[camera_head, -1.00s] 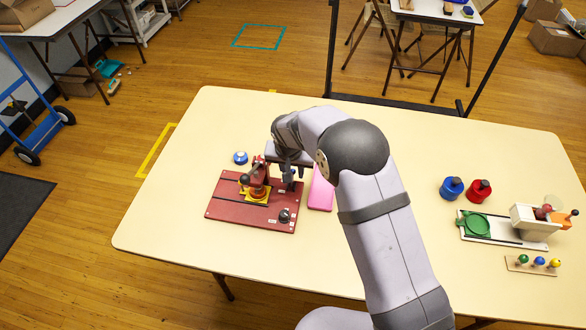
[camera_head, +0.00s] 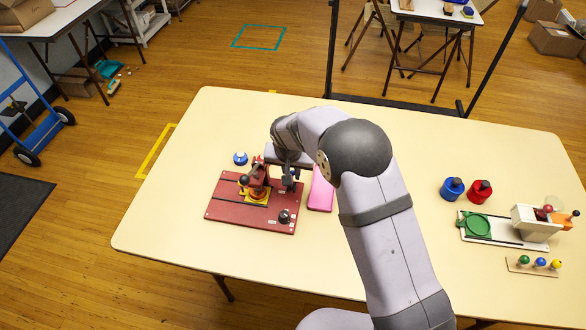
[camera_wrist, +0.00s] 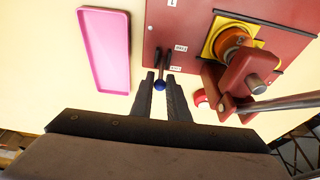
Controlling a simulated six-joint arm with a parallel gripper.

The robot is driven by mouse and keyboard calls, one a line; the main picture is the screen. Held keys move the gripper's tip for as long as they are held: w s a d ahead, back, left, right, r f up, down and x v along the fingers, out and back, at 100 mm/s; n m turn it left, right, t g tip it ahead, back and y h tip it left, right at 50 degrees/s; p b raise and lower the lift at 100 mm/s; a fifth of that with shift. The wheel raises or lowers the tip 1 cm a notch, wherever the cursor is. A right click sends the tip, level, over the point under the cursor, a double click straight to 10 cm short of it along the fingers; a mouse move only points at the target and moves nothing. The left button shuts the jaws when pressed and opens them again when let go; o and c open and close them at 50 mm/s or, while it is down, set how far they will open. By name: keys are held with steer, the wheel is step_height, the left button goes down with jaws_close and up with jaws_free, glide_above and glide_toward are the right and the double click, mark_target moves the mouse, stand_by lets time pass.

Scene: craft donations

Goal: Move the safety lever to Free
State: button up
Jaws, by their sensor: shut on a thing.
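The safety lever (camera_wrist: 161,74) is a short dark stem with a blue knob, at the edge of the dark red board (camera_head: 225,211). In the wrist view, the two fingers of my gripper (camera_wrist: 158,82) are on either side of it, shut on it near the knob. In the head view my gripper (camera_head: 291,181) is over the board's far right corner, and the knob is only partly visible. Two small white labels sit beside the lever on the board; their words are too small to read surely.
A red clamp-like fixture with a long handle (camera_wrist: 243,75) stands on a yellow plate close to the gripper. A pink tray (camera_head: 320,190) lies just right of the board. A blue-and-white round item (camera_head: 240,158) is behind it.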

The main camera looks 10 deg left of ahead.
steer(key=shift+s, duration=0.6)
steer(key=shift+s+r, duration=0.1)
steer(key=shift+s, duration=0.65)
steer(key=shift+b, duration=0.35)
steer(key=shift+s+b, duration=0.35)
steer(key=shift+s, duration=0.4)
steer(key=shift+f, duration=0.2)
